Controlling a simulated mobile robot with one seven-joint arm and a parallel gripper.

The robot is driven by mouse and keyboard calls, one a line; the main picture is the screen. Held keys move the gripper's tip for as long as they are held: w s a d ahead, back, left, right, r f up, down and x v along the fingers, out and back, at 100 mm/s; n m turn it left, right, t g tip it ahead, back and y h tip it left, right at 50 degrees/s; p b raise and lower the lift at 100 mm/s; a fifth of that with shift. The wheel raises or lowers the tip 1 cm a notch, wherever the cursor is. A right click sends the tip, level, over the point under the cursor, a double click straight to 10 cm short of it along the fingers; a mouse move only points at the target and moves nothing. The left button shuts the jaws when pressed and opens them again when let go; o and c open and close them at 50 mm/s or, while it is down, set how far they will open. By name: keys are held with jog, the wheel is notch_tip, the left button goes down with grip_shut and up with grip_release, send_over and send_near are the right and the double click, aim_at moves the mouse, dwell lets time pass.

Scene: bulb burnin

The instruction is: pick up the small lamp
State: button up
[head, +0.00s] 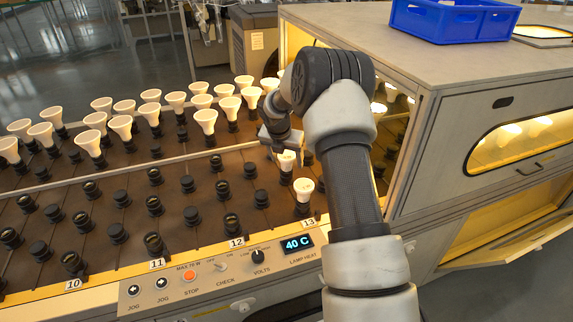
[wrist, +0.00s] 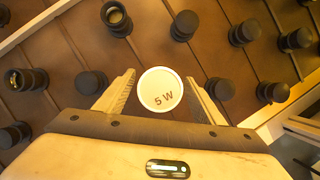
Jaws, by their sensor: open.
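A small white lamp with a round face marked "5 W" (wrist: 161,90) stands between the two fingers of my gripper (wrist: 160,80) in the wrist view. The fingers are open on either side, with a narrow gap visible to each side of it. In the head view my gripper (head: 277,147) is low over the rack, just behind a small white lamp (head: 287,159) in a dark socket. Another small white lamp (head: 303,187) stands nearer the panel, close to the number 13. My arm hides part of the rack beside them.
Rows of larger cone-shaped white lamps (head: 122,125) fill the back left of the rack. Empty dark sockets (head: 190,215) stand around in front. A lit wooden cabinet (head: 450,130) with a blue crate (head: 455,22) on top stands to the right. A control panel (head: 220,277) reads 40 C.

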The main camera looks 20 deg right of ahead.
jog(key=shift+x, duration=1.05)
jog(key=c, duration=1)
